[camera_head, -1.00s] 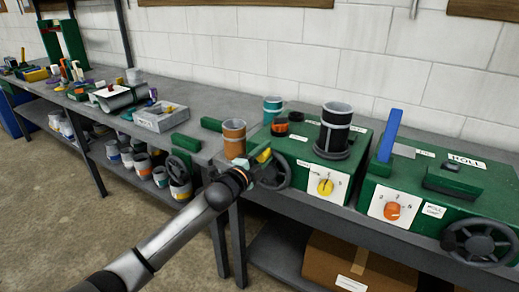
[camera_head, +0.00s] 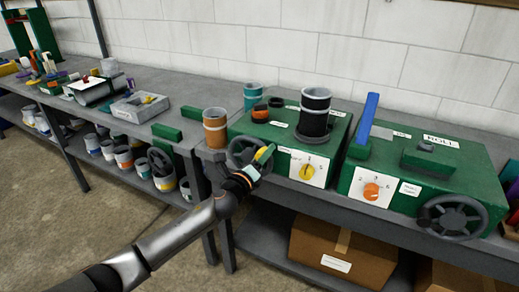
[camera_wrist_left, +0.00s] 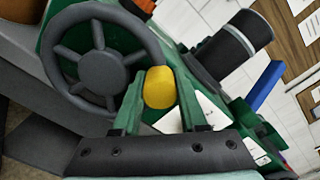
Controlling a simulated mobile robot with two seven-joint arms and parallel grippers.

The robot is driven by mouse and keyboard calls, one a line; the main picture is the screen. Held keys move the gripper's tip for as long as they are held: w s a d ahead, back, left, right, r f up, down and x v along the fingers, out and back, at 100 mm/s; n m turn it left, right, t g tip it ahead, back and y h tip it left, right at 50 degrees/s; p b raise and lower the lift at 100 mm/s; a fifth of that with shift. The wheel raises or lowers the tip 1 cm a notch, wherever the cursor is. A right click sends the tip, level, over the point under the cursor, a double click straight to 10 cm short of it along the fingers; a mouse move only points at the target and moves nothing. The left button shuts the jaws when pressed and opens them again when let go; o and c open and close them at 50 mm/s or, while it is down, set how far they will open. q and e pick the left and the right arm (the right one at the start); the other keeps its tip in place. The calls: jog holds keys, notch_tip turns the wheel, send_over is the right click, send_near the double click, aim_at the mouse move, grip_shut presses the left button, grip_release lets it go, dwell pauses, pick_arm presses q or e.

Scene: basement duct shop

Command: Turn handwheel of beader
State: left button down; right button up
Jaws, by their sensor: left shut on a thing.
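A green bench machine (camera_head: 328,130) with a yellow dial (camera_head: 307,172) on its white front plate carries a dark grey spoked handwheel (camera_head: 240,144) at its left front. The handwheel fills the upper left of the left wrist view (camera_wrist_left: 100,72). My left gripper (camera_head: 262,158) is shut on a yellow handle (camera_wrist_left: 159,87) at the wheel's right side, between its green fingers. In the head view the gripper and wrist hide part of the wheel's lower right. My right gripper is not in view.
A second green machine (camera_head: 465,165) marked ROLL, with an orange dial and its own handwheel (camera_head: 453,217), stands to the right. An orange-brown can (camera_head: 215,128) stands just left of the held wheel. A cardboard box (camera_head: 340,250) sits on the shelf below.

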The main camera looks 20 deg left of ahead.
pick_arm(q)
jog(key=f+m, duration=0.1)
jog(key=m, duration=0.1)
jog(key=d+f+m, duration=0.1)
jog(key=m, duration=0.1)
jog(key=shift+d+f+m, duration=0.15)
jog(key=shift+f+m, duration=0.1)
jog(key=shift+m, duration=0.05)
jog(key=shift+s+d+f+m+b, duration=0.15)
jog(key=shift+f+m, duration=0.35)
jog(key=shift+m, duration=0.3)
jog(key=shift+w+a+f+m+b, duration=0.15)
jog(key=shift+f+m, duration=0.3)
jog(key=shift+m, duration=0.35)
jog(key=shift+s+d+f, duration=0.1)
jog(key=c, duration=0.7)
grip_release()
jog(key=shift+c, duration=0.2)
send_near(270, 166)
jog(key=s, duration=0.3)
jog(key=shift+s+a, duration=0.2)
jog(key=shift+f, duration=0.1)
